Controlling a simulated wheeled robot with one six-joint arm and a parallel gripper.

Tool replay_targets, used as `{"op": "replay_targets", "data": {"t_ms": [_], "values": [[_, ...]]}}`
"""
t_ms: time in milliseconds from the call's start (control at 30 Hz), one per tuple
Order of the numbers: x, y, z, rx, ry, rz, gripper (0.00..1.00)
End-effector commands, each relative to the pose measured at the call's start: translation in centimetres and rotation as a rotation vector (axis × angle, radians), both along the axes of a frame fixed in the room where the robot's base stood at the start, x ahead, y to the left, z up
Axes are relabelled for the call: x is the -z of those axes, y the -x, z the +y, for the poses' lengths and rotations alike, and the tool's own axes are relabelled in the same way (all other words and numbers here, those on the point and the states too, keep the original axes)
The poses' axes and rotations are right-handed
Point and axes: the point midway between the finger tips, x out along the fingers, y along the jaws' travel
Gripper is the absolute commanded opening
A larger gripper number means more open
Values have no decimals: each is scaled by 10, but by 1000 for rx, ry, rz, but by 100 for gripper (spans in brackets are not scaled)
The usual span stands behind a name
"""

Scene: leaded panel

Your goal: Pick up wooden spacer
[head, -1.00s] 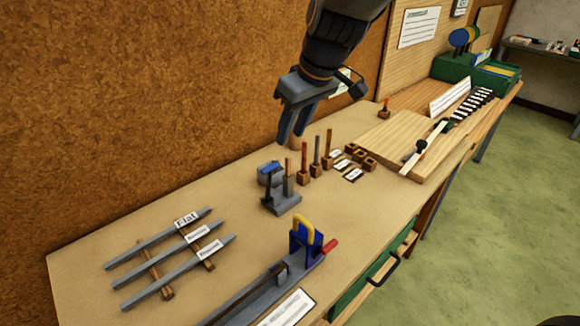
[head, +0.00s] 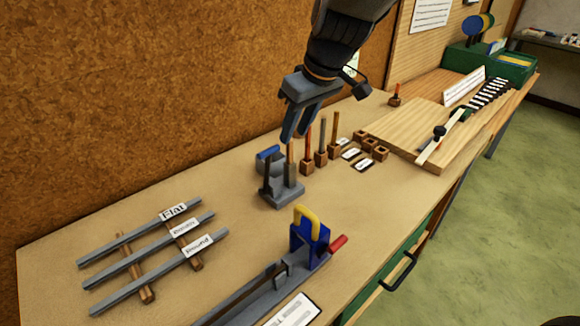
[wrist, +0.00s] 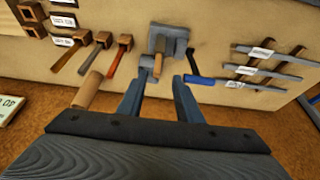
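My gripper (head: 297,132) is open and empty above the bench, near the tool stands along the wall. In the wrist view its two fingers (wrist: 158,95) are apart with nothing between them. I cannot tell for sure which piece is the wooden spacer. A plain tan wooden cylinder (wrist: 87,91) lies left of the fingers in the wrist view, apart from them; in the head view I cannot make it out behind the gripper. Small brown wooden blocks with holes (head: 381,152) sit to the right of the gripper on the bench, and also show in the wrist view (wrist: 32,11).
A grey stand (head: 283,198) with upright tools and several handled tools in wooden blocks (head: 320,158) stand close under the gripper. Labelled grey strips (head: 150,245) lie at left. A blue-and-yellow clamp tool (head: 308,235) is in front. A wooden board (head: 410,125) lies at right.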

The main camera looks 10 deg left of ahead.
Motion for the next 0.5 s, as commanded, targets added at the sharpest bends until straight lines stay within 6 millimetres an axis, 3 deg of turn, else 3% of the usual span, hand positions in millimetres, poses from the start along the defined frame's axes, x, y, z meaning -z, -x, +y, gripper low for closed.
{"op": "replay_targets", "data": {"t_ms": [500], "values": [[46, -16, 10, 1, 1, 5, 32]]}}
